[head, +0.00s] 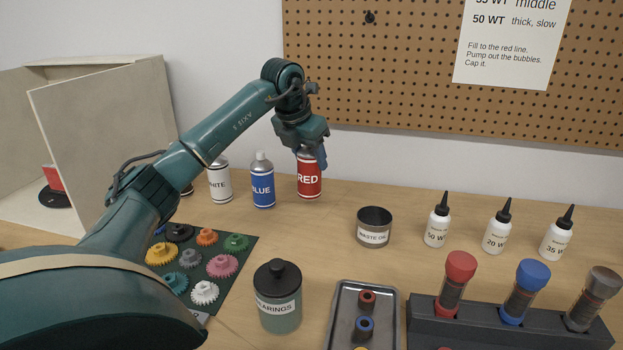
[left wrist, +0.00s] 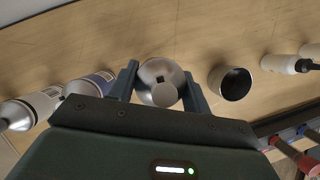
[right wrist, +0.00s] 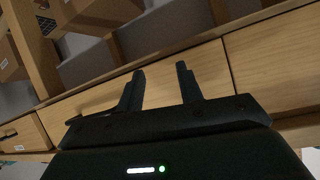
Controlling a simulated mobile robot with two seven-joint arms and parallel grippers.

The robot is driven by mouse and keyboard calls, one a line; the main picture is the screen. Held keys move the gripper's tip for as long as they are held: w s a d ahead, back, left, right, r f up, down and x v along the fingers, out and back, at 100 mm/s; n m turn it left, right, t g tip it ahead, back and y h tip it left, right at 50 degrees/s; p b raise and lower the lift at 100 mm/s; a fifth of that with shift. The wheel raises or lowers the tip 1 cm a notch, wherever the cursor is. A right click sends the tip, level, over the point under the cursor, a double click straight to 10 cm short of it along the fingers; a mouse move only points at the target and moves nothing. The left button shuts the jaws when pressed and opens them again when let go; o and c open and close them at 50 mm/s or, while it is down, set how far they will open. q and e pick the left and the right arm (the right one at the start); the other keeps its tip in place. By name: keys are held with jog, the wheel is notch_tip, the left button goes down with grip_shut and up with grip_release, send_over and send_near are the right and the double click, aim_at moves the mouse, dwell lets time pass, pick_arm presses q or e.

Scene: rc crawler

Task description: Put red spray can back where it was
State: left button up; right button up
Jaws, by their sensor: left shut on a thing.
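The red spray can (head: 309,180) is upright at the back of the wooden table, to the right of the blue can (head: 263,189). My left gripper (head: 312,156) is above it, shut on its top part. In the left wrist view the can's silver top (left wrist: 158,72) sits between the two fingers. Its base looks at or very near the table top; I cannot tell if it touches. The white can (head: 219,181) stands left of the blue can. My right gripper (right wrist: 160,78) is open and empty, with wooden drawer fronts beyond it.
A waste oil tin (head: 373,228) stands right of the red can, with several white bottles (head: 438,222) further right. A gear mat (head: 237,252), a bearings jar (head: 279,305), a metal tray (head: 340,318) and a dark shock rack (head: 425,325) are nearer. A pegboard (head: 400,90) is behind.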

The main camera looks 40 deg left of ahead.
aim_at(310, 172)
pick_arm(q)
notch_tip(310, 172, down, 4)
jog(key=shift+f, duration=0.1)
dwell(0.4)
jog(key=o, duration=1.2)
jog(key=shift+f, duration=0.1)
jog(key=shift+c, duration=0.2)
jog(key=v, duration=1.2)
jog(key=shift+w, duration=0.1)
